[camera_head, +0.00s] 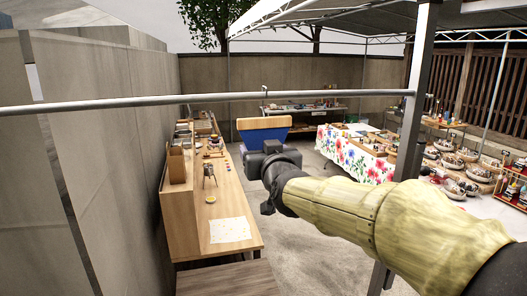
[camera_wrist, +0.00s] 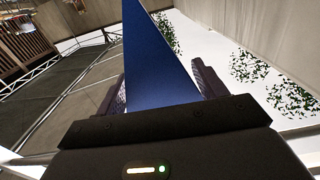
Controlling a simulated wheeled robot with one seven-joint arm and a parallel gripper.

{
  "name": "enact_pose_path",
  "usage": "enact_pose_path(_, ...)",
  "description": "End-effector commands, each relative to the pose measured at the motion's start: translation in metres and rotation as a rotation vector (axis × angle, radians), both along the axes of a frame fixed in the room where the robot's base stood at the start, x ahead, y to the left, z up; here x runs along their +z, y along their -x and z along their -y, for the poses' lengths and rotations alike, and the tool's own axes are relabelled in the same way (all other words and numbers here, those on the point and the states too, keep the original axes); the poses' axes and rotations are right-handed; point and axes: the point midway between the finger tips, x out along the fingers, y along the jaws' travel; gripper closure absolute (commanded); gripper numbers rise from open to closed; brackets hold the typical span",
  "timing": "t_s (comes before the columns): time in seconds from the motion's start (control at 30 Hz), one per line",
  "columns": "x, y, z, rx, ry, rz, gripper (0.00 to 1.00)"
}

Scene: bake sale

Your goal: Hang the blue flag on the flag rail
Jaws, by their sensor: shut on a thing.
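The blue flag (camera_head: 265,137) has a light wooden bar (camera_head: 264,122) along its top and a small dark hook (camera_head: 265,90) above that. It hangs upright below the grey flag rail (camera_head: 120,103), which crosses the head view. The hook's top overlaps the rail in the picture; whether it bears on the rail I cannot tell. My gripper (camera_head: 265,149) is at the flag's lower part, its fingertips hidden in the head view. In the wrist view the flag (camera_wrist: 155,60) rises as a blue wedge between my gripper's two fingers (camera_wrist: 162,85), held by them.
A wooden counter (camera_head: 240,205) with small items and a paper sheet stands below left, along a grey wall (camera_head: 110,150). A dark canopy post (camera_head: 415,110) stands at the rail's right end. A flower-cloth table (camera_head: 350,155) is behind right. Open floor lies between.

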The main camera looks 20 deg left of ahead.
Motion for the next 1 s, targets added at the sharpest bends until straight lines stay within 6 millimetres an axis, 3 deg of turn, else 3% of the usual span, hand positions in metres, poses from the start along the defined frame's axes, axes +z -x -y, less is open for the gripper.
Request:
enact_pose_path(0.2,0.001,0.0,0.0,0.0,0.0,0.0,0.52)
enact_pose_path(0.23,0.0,0.0,0.0,0.0,0.0,0.0,0.27)
enact_pose_path(0.37,0.0,0.0,0.0,0.0,0.0,0.0,0.04)
enact_pose_path(0.77,-0.001,0.004,0.002,0.0,-0.001,0.001,0.04)
enact_pose_path(1.0,-0.003,0.027,0.017,0.0,-0.002,0.003,0.04)
